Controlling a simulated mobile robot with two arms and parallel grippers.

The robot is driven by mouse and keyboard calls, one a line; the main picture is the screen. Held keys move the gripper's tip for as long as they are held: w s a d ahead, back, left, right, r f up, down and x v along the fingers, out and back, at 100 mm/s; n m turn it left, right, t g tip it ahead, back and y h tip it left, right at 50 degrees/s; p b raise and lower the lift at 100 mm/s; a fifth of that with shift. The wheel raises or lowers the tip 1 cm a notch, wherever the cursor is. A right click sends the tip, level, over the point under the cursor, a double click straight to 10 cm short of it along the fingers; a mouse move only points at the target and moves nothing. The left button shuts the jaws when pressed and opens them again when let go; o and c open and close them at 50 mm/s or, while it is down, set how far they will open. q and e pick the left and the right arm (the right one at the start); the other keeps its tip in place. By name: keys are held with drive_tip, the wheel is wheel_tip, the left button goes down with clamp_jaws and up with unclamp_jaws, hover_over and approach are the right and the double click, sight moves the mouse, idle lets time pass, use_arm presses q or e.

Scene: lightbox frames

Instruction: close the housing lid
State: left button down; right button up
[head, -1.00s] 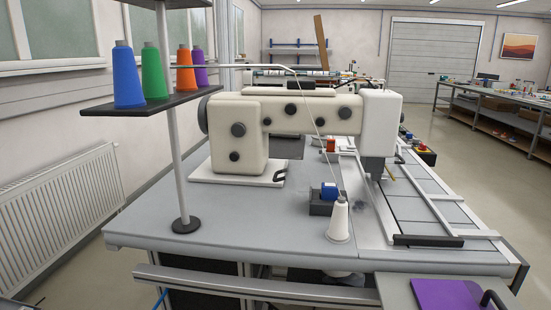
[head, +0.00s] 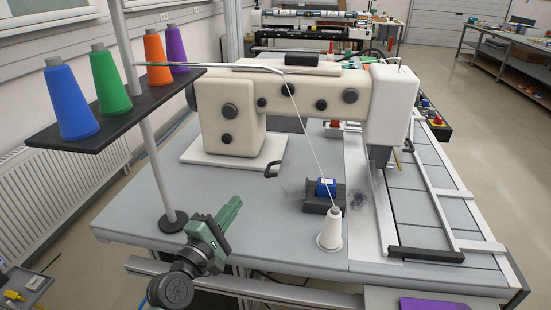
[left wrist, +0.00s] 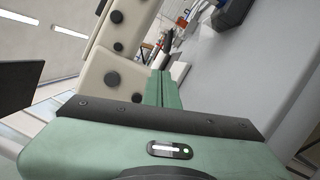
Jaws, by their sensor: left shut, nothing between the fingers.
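The cream sewing machine (head: 232,120) stands on the grey table, its arm running right to the needle head. A flat pale panel (head: 262,64) with a black block (head: 301,58) lies along the arm's top; I cannot tell whether this is the housing lid. A white plate (head: 205,158) with a small black handle (head: 272,171) is at the machine's foot. My green left gripper (head: 233,207) is shut and empty over the table's near left part, apart from the machine. In the left wrist view its fingers (left wrist: 160,88) are together, with the machine's knobbed body (left wrist: 97,65) to their left.
A spool stand with a black shelf (head: 122,125) and several thread cones rises left of the machine. A white rail frame (head: 440,205) lies at right.

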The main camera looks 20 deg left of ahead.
sight(284, 176)
use_arm(q)
drive_tip(key=shift+w+a+r, duration=0.15)
drive_tip(key=shift+w+r, duration=0.1)
drive_tip(key=shift+w, duration=0.1)
drive_tip(key=w+d+r+p, duration=0.2)
drive_tip(key=w+d+p, duration=0.1)
drive_tip(key=w, duration=0.7)
drive_tip(key=shift+d+r+p, duration=0.15)
drive_tip(key=shift+d+p, duration=0.15)
drive_tip(key=shift+p, duration=0.25)
